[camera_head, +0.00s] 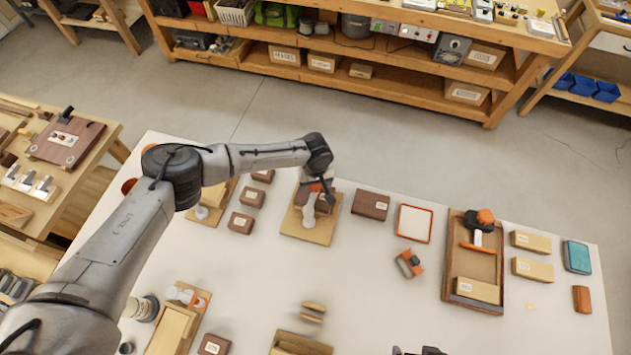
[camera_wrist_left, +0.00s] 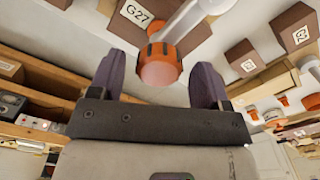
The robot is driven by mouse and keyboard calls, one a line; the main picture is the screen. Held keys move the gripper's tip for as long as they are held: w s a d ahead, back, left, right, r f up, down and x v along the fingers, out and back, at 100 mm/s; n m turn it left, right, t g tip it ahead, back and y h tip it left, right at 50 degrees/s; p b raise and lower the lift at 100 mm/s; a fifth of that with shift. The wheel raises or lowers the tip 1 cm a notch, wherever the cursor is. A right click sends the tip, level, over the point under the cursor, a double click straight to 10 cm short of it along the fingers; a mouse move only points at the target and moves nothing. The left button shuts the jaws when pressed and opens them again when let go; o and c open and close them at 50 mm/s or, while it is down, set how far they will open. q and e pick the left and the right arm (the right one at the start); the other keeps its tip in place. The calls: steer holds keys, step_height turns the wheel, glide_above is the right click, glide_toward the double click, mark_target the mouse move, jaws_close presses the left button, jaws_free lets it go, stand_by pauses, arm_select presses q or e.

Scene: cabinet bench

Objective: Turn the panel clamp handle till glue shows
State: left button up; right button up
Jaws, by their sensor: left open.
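In the left wrist view an orange clamp handle (camera_wrist_left: 162,66) with a pale shaft sits between the spread fingers of my left gripper (camera_wrist_left: 158,76). Gaps show on both sides, so the fingers look apart from it. In the head view my left gripper (camera_head: 318,190) is over a clamp on a wooden base (camera_head: 308,228) at the table's far side, and it partly hides the handle. I make out no glue. A small dark part at the bottom edge of the head view seems to be of my right gripper (camera_head: 420,351); its fingers are not clear.
A brown block (camera_head: 370,204) and a red-rimmed tray (camera_head: 414,223) lie right of the clamp. A wooden tray (camera_head: 449,262) with an orange-handled tool stands farther right. Brown blocks (camera_head: 241,222) stand close on the left.

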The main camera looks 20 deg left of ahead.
arm_select(q)
steer(key=c, duration=0.9)
steer(key=m+p, duration=0.1)
steer(key=p, duration=0.2)
steer(key=shift+s+r+p, duration=0.15)
steer(key=shift+p, duration=0.15)
steer(key=shift+c, duration=0.2)
steer(key=shift+m+p, duration=0.55)
steer(key=shift+m, duration=0.75)
steer(key=shift+m+p, duration=0.35)
steer(key=shift+m, duration=0.95)
steer(key=o, duration=0.9)
